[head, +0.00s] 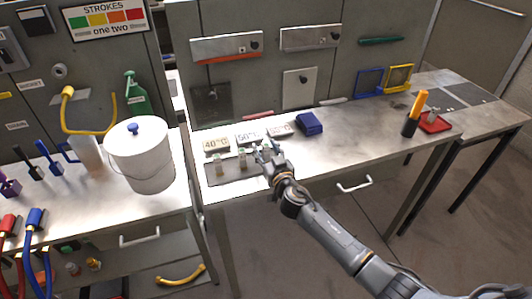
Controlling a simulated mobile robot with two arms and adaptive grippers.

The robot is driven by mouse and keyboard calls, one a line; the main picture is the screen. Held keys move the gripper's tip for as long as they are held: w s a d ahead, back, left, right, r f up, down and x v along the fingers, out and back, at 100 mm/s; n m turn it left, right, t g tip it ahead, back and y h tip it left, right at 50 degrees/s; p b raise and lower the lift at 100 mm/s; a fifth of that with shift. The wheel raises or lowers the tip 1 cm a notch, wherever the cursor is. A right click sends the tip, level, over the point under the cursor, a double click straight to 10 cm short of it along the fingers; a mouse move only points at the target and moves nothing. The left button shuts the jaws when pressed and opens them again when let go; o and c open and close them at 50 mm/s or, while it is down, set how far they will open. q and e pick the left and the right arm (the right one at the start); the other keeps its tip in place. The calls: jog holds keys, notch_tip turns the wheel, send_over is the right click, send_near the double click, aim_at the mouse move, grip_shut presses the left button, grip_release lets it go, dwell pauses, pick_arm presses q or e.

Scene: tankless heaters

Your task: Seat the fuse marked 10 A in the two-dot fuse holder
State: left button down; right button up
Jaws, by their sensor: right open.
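My right gripper (266,151) is open at the right end of a dark flat plate (229,176) near the front of the right bench. Two small pale upright pieces stand on the plate, one at the left (219,169) and one nearer the middle (242,159). Their markings are too small to read, so I cannot tell whether one is the 10 A fuse or a holder. The gripper fingers hide what is at the plate's right end. I cannot make out a two-dot mark anywhere. My left gripper is out of view.
Plates marked 40°C (215,143) and 50°C (249,138) stand behind the dark plate, with a blue block (309,124) to their right. A red tray (436,123) holds small pieces, beside a black cup (409,128). A white bucket (142,160) stands left.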

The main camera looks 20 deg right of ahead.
jog(key=shift+c, duration=0.2)
grip_shut()
jog(key=shift+r, duration=0.1)
